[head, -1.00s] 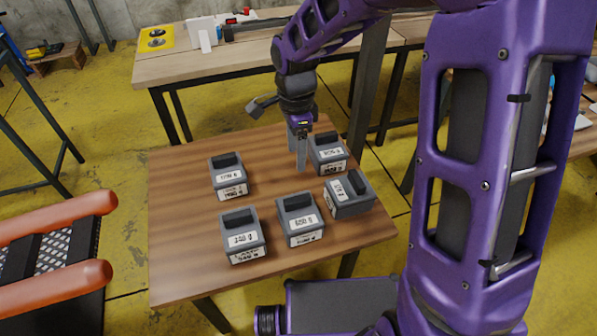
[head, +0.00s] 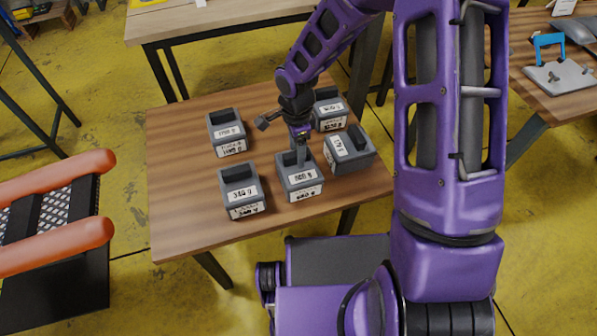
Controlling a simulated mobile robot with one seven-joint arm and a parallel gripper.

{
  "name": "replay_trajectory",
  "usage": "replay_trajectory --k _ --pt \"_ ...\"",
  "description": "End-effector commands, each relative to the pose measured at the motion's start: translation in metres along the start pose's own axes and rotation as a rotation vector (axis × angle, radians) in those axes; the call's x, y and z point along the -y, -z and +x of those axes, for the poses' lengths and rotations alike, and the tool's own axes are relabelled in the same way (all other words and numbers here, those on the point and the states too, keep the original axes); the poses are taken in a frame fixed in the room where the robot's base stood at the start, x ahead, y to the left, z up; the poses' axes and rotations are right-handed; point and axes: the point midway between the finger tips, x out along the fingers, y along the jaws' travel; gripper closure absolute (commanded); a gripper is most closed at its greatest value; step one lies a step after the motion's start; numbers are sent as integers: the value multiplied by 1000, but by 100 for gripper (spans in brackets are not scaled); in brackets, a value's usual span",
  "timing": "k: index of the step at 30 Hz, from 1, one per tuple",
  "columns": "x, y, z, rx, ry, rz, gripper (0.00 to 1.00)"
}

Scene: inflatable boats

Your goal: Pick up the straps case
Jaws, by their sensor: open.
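Several small grey cases with dark top handles and white labels stand on a wooden table (head: 190,238). The label words are too small to read, so I cannot tell which is the straps case. My gripper (head: 299,158) is open and points down at the handle of the front middle case (head: 301,182). Its fingers are at the handle and partly hide it; I cannot tell whether they touch it. The other cases are at back left (head: 228,134), front left (head: 242,193), back right (head: 329,110) and right (head: 349,150).
A rack with orange tubes (head: 60,175) stands at the left. A workbench (head: 220,20) is behind the table, and another table with tools (head: 560,80) is at the right. The left front of the wooden table is bare.

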Motion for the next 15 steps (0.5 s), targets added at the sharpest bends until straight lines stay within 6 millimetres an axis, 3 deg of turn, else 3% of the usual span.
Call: replay_trajectory --k 3,11,15 --pt "0 0 13 1 0 0 35" --pt "1 0 15 0 2 -1 35" --pt "1 0 15 0 2 -1 57"
